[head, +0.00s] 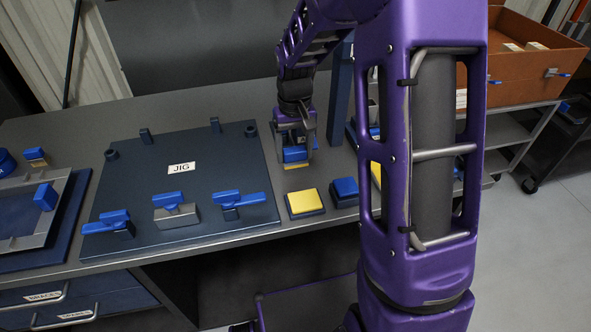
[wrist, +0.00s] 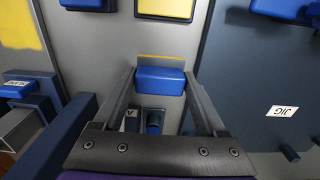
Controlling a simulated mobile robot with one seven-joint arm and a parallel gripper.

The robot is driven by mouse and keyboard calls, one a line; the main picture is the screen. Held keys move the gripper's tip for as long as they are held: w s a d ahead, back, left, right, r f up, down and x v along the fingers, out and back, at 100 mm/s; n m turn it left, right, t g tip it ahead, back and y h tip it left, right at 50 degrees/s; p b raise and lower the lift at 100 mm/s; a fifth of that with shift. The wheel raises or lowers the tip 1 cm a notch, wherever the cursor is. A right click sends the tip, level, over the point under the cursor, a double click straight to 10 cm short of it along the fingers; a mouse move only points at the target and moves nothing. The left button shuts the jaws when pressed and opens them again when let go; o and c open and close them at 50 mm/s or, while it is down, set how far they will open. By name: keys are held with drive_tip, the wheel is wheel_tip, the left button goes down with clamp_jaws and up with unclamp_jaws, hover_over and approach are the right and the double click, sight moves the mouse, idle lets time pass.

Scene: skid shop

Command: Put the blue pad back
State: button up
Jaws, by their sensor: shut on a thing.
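My gripper (head: 294,140) is shut on a blue pad (head: 295,154), just right of the JIG plate. In the wrist view, the blue pad (wrist: 160,82) sits between the two fingers of my gripper (wrist: 160,85). A thin yellow strip (wrist: 160,57) shows along the pad's far edge, and in the head view the yellow (head: 297,166) shows just below it. I cannot tell whether the pad touches the bench. A yellow-topped block (head: 306,203) and a blue-topped block (head: 344,190) stand near the bench's front edge.
The dark JIG plate (head: 175,215) with blue-handled clamps lies left of my gripper. A grey frame (head: 33,238) is at far left. A blue post (head: 339,100) stands close behind on the right. An orange bin (head: 520,72) is at the back right. My arm hides part of the bench.

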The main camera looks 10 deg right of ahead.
sight(295, 177)
drive_tip(key=shift+f+b, duration=0.35)
drive_tip(key=shift+f, duration=2.25)
drive_tip(key=shift+f, duration=0.1)
drive_tip(key=shift+f, duration=0.15)
drive_tip(key=o, duration=1.2)
drive_tip(key=shift+o, duration=0.2)
wheel_tip(295, 177, up, 12)
drive_tip(key=shift+r+p, duration=0.25)
drive_tip(key=shift+p, duration=0.75)
